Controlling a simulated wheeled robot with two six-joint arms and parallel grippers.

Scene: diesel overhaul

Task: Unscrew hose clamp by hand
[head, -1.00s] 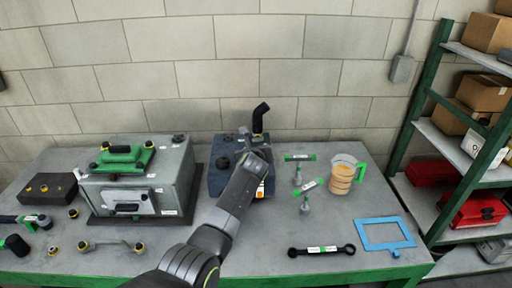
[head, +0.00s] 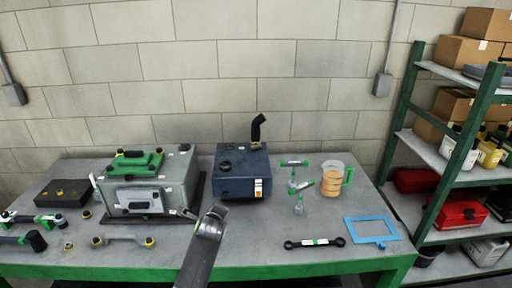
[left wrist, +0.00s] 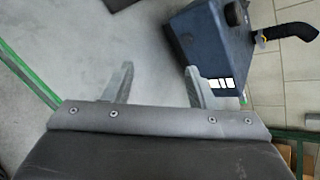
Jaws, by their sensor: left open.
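A dark blue tank (head: 240,178) stands at the back middle of the table with a bent black hose (head: 257,130) rising from its top. In the left wrist view the tank (left wrist: 210,40) is at the upper right, and its hose (left wrist: 292,32) points right. A small yellowish band, perhaps the hose clamp (left wrist: 262,38), shows at the hose's base; its details are too small to tell. My left gripper (left wrist: 156,80) is open and empty, with bare grey tabletop between its fingers. In the head view it is in front of the tank, apart from it. My right gripper is not in view.
A grey metal unit (head: 150,190) with a green top part stands left of the tank. A green shelf rack (head: 400,130) stands farther right.

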